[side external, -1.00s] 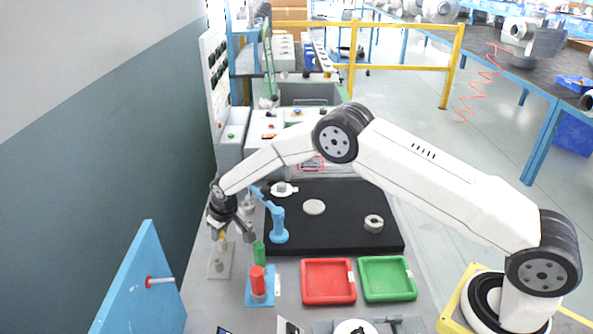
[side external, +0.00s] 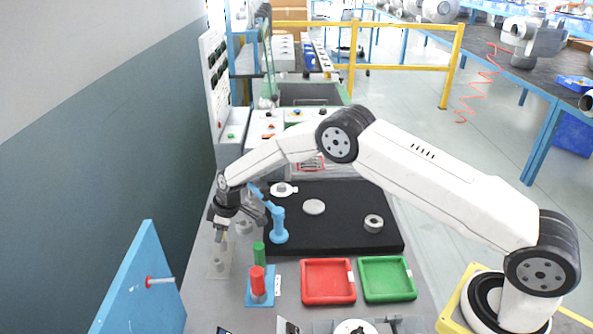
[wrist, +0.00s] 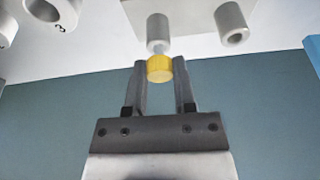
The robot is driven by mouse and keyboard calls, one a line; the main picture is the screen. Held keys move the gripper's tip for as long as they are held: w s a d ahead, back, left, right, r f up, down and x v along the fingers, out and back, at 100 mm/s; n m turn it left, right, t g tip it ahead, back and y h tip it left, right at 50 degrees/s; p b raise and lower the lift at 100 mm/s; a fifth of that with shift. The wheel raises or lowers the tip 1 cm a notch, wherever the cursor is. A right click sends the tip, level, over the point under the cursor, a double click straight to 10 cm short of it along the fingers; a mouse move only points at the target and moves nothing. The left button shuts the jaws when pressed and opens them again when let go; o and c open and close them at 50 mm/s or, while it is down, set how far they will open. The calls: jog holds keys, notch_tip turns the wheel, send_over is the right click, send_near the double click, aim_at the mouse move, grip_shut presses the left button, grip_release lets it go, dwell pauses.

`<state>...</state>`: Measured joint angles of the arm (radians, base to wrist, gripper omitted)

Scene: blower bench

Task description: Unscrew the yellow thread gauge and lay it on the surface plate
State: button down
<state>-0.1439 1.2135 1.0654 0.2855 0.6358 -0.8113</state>
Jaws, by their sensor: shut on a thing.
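My gripper (wrist: 160,78) is shut on the yellow thread gauge (wrist: 160,69), which sits between its fingertips in the wrist view. A pale, narrower part of the gauge shows between its yellow body and a grey post (wrist: 158,30). I cannot tell whether the thread is still engaged in the post. In the side view my gripper (side external: 222,236) is low at the left of the bench, above a small light base plate (side external: 228,268). The black surface plate (side external: 335,240) lies to its right, flat on the bench.
On the surface plate are a blue stand (side external: 279,225), a grey disc (side external: 314,207) and a ring (side external: 373,223). Red (side external: 328,303) and green (side external: 388,300) trays lie in front. Red and green plugs (side external: 258,280) stand near my gripper. A blue panel (side external: 145,285) rises at left.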

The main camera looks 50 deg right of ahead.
jog(key=n, duration=0.2)
jog(key=n+g, duration=0.1)
jog(key=n, duration=0.4)
jog(key=shift+w+d+r+g+y, duration=0.1)
jog(key=shift+w+d+g+y, duration=0.05)
jog(key=shift+d+g+y, duration=0.2)
jog(key=n, duration=0.2)
jog(key=n+g, duration=0.1)
jog(key=n, duration=0.3)
jog(key=shift+a+g, duration=0.25)
jog(key=shift+g, duration=0.1)
jog(key=c, duration=0.7)
grip_release()
